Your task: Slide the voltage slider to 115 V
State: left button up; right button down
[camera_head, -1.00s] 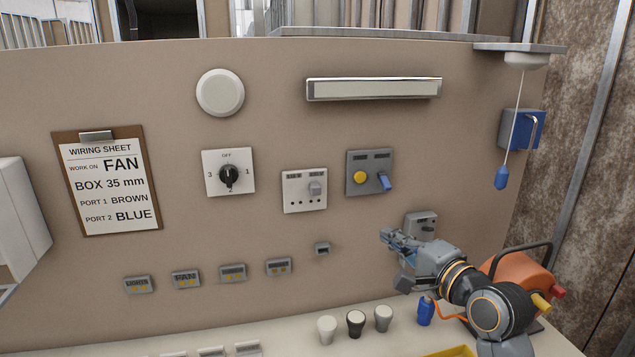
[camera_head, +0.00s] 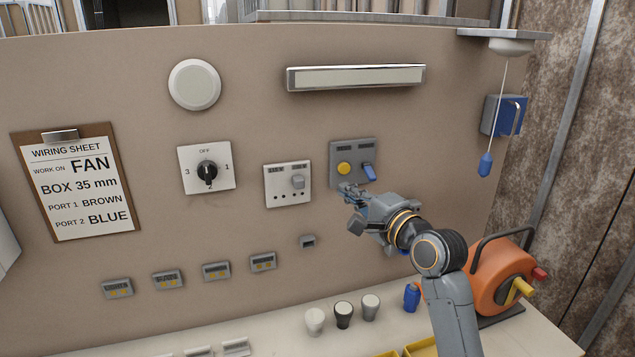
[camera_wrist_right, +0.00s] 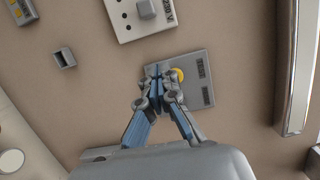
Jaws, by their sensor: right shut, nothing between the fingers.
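The voltage slider is a small grey knob (camera_head: 298,182) on a white plate (camera_head: 288,198). It sits on the plate's right side, under the right-hand label. In the right wrist view the knob (camera_wrist_right: 146,9) is at the top edge, beside a label that seems to read 230 V. My right gripper (camera_head: 347,190) is shut and empty. It is to the right of the white plate, just below the grey plate with a yellow button and blue lever. In the wrist view its fingertips (camera_wrist_right: 163,70) overlap that plate, apart from the slider. My left gripper is not in view.
The grey plate (camera_head: 337,178) is right of the slider plate. A rotary switch (camera_head: 207,172) is left of it. A small grey socket (camera_head: 307,241) is on the wall below. Knobs, a blue object and an orange reel (camera_head: 500,268) stand on the counter.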

aim_at(298, 182)
jog(key=p+x, duration=0.1)
jog(key=x, duration=0.4)
jog(key=a+p, duration=0.1)
jog(key=s+a+p, duration=0.1)
jog(key=a, duration=0.1)
jog(key=shift+s, duration=0.1)
jog(key=shift+s+a, duration=0.2)
jog(key=shift+a, duration=0.15)
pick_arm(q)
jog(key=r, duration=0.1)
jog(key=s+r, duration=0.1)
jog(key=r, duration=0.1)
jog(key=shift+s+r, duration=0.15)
pick_arm(e)
jog(key=shift+w, duration=0.1)
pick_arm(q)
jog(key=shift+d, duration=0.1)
